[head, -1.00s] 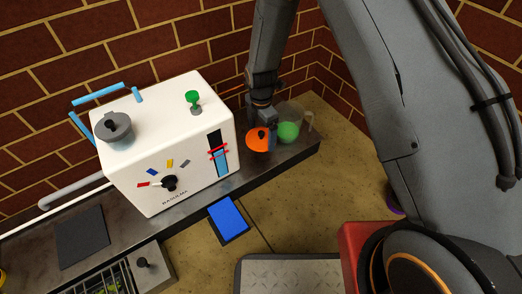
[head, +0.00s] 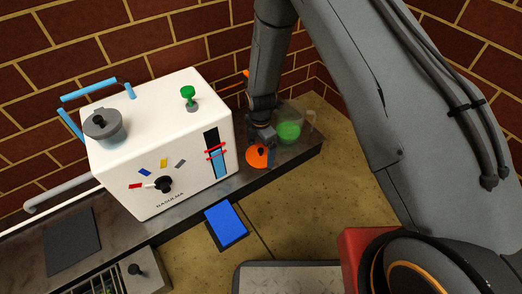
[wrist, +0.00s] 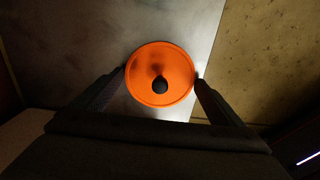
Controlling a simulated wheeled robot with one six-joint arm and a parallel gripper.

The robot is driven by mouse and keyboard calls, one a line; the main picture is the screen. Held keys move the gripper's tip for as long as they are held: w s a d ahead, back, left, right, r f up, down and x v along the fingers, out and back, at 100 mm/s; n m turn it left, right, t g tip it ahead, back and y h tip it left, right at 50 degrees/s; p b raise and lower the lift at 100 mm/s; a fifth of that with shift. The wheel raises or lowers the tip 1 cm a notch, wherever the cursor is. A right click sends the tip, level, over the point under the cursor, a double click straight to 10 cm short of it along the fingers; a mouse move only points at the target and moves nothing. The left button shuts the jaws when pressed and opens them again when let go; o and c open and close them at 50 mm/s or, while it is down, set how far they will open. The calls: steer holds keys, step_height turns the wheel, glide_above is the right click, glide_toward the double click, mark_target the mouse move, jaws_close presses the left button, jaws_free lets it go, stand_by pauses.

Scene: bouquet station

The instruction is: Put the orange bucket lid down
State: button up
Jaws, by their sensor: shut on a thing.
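The orange bucket lid (head: 256,158) is a round disc with a black knob. It is over the dark counter, near its front edge and to the right of the white machine. My gripper (head: 263,142) is shut on the lid. In the wrist view the lid (wrist: 160,62) lies between my two fingers, with its knob facing the camera. Dark metal counter shows behind it there, close to the counter's edge. I cannot tell whether the lid touches the counter.
The white machine (head: 160,190) stands close on the left. A clear jug with green contents (head: 289,131) stands just right of my gripper. A blue pad (head: 226,224) lies lower down in front of the counter. A dark mat (head: 72,242) lies on the counter at left.

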steer(key=shift+f, duration=0.1)
steer(key=o, duration=0.8)
steer(key=shift+f, duration=0.1)
steer(key=shift+c, duration=0.2)
step_height(320, 180, up, 12)
steer(key=p, duration=0.5)
step_height(320, 180, up, 13)
steer(key=m, duration=0.4)
glide_above(261, 149)
steer(key=s+a, duration=0.3)
steer(key=s, duration=0.1)
steer(key=s+a+r+m, duration=0.2)
steer(key=s+r+m, duration=0.2)
steer(key=s+r, duration=0.4)
steer(key=s+d+r+m+y, duration=0.1)
steer(key=s+r+m, duration=0.4)
steer(key=s, duration=0.5)
steer(key=s+d+r+m+y, duration=0.1)
steer(key=s+d+r+m, duration=0.2)
steer(key=s+r, duration=0.6)
steer(key=s+m, duration=0.2)
steer(key=shift+d+m, duration=0.2)
steer(key=shift+m, duration=0.1)
